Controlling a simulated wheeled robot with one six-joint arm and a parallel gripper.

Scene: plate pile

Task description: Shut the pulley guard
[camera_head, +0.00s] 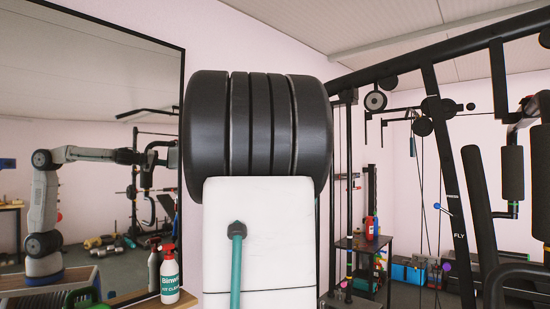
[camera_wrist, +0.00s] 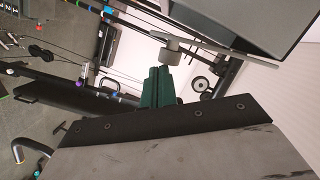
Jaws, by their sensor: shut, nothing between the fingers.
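My gripper (camera_wrist: 161,70) shows in the wrist view as dark green fingers, closed together with nothing between them. A flat grey panel with a pale edge (camera_wrist: 245,22) fills the upper right of that view, close to the camera. I cannot tell whether it is the pulley guard. A short grey cylinder (camera_wrist: 176,55) shows just beyond the fingertips; whether they touch cannot be told. In the head view my gripper is not directly visible, and no pulley guard can be made out with certainty.
A black cable machine (camera_head: 455,190) stands right.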

